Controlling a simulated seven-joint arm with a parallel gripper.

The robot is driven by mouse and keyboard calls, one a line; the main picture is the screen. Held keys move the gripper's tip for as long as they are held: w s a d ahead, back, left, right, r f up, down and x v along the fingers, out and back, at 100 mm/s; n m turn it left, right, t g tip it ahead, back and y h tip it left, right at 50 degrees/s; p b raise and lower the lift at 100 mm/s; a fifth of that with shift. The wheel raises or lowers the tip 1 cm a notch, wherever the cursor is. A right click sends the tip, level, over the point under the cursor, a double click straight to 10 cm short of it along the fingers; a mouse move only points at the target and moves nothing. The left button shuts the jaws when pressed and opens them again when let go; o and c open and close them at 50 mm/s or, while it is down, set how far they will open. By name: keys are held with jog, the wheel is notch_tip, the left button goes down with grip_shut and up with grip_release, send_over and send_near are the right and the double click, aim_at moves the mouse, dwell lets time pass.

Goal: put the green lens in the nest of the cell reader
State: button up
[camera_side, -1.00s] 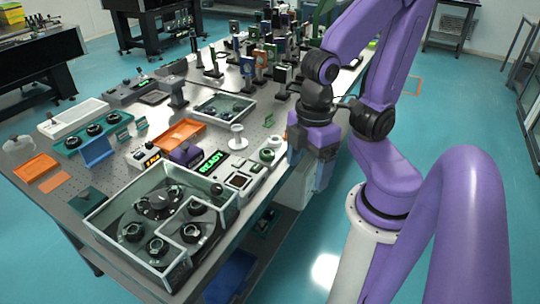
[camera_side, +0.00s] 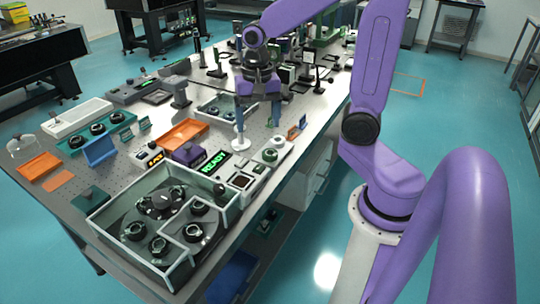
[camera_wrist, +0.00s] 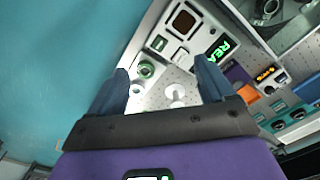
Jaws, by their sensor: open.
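The green lens, a small green-rimmed disc (camera_side: 270,155), sits by the right edge of the table, just right of the cell reader. In the wrist view the green lens (camera_wrist: 147,69) lies between my fingers, nearer the left one. The cell reader (camera_side: 252,170) is a pale box beside a green READY display (camera_side: 213,162). Its dark square nest (camera_side: 240,181) looks empty, and the nest (camera_wrist: 184,20) also shows in the wrist view. My gripper (camera_side: 258,119) is open and empty, fingers down, above the table behind the lens.
A white pedestal dish (camera_side: 238,138) stands close to my left finger in the side view. A white round piece (camera_side: 277,142) is beside the lens. A glass-walled tray with several dark mounts (camera_side: 165,215) fills the front. An orange tray (camera_side: 184,133) lies left.

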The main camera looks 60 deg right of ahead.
jog(key=w+d+m, duration=0.3)
jog(key=d+m, duration=0.7)
jog(key=m, duration=0.1)
send_over(270, 152)
jog(key=f, duration=1.2)
jog(key=shift+w+a+f, duration=0.1)
jog(key=shift+w+a, duration=0.05)
jog(key=shift+w, duration=0.05)
jog(key=shift+s+d+f, duration=0.1)
jog(key=shift+s+f, duration=0.05)
jog(key=shift+f, duration=1.2)
jog(key=shift+s+d+f, duration=0.1)
jog(key=shift+s+f, duration=0.05)
jog(key=shift+f, duration=1.15)
jog(key=shift+c, duration=0.3)
jog(key=c, duration=1.2)
jog(key=shift+r, duration=0.1)
